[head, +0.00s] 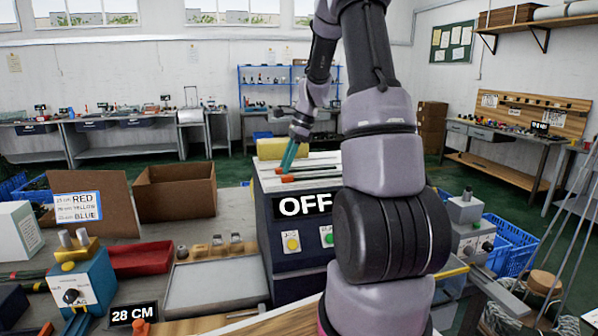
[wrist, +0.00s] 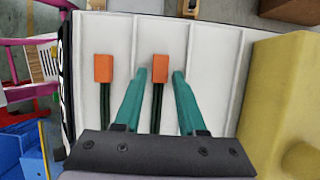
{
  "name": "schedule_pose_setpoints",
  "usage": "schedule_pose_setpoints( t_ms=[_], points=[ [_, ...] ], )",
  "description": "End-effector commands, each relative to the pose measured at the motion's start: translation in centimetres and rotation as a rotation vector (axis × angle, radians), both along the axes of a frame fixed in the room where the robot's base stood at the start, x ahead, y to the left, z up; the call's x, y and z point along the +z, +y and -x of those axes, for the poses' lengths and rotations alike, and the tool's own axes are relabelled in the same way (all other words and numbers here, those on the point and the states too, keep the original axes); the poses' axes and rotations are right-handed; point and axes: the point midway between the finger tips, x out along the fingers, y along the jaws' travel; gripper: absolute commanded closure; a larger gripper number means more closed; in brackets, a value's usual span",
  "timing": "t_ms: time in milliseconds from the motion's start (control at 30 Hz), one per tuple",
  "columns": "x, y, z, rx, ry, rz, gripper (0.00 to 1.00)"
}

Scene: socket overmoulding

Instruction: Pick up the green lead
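Two dark green leads with orange blocks at their ends lie in separate lanes of a white ribbed tray (wrist: 205,60). The left lead (wrist: 105,110) has its orange block (wrist: 103,68) in the wrist view. The middle lead (wrist: 156,108) has its orange block (wrist: 161,67) between the fingertips. My gripper (wrist: 160,74) is open, with teal fingers either side of the middle lead and a visible gap on each side. Whether the fingertips are down at lead height I cannot tell. In the head view my gripper (head: 290,157) is over the machine top, near an orange block (head: 287,178).
A large yellow block (wrist: 285,90) stands right of the tray in the wrist view. The machine (head: 300,240) shows an OFF sign (head: 305,206). Cardboard boxes (head: 175,192), a red bin (head: 140,258) and a blue device (head: 85,285) stand to the left.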

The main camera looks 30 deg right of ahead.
Motion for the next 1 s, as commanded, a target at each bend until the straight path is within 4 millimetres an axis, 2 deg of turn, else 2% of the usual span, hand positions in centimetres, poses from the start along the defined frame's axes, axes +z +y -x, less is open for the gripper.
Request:
schedule_pose_setpoints(
  t_ms=[67,100,167,467,567,1000],
  points=[
    [0.0,0.0,0.0,0.0,0.0,0.0,0.64],
    [0.0,0.0,0.0,0.0,0.0,0.0,0.79],
    [0.0,0.0,0.0,0.0,0.0,0.0,1.0],
    [0.1,0.0,0.0,0.0,0.0,0.0,1.0],
    [0.8,0.0,0.0,0.001,-0.001,-0.001,1.0],
    [8.7,0.0,-0.1,0.001,-0.003,0.001,1.0]
  ],
)
